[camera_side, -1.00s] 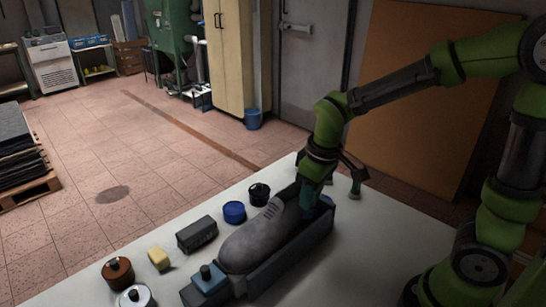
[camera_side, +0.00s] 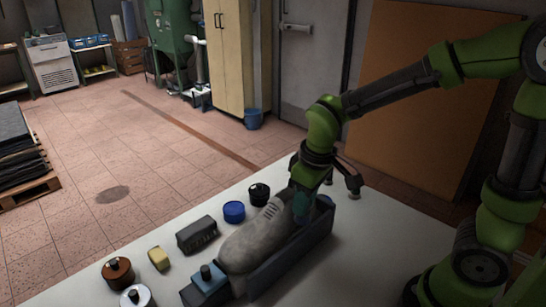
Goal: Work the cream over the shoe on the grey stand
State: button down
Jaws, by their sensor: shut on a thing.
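A grey shoe (camera_side: 249,247) lies along a dark grey stand (camera_side: 290,257) on the white table, its toe toward the front left. Its surface looks patchy, with lighter and darker areas. My gripper (camera_side: 300,212) is at the heel end of the shoe, pointing down. It is shut on a small teal-green thing (camera_side: 301,204) that is at or against the shoe's upper rear side. Whether it touches the shoe is hard to tell. The fingertips are partly hidden. I cannot make out the cream itself.
Beside the stand lie a dark brush-like block (camera_side: 197,235), a blue round tin (camera_side: 234,211), a black knobbed jar (camera_side: 259,194), a yellow sponge (camera_side: 159,258), a brown jar (camera_side: 118,273) and a white-lidded jar (camera_side: 136,297). A blue block with a knob (camera_side: 206,281) sits at the stand's toe end. The table's right side is clear.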

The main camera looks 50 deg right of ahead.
jog(key=d, duration=0.6)
jog(key=shift+d, duration=0.35)
dwell(0.6)
jog(key=shift+w, duration=0.1)
notch_tip(320, 180, up, 6)
jog(key=s, duration=0.2)
dwell(0.6)
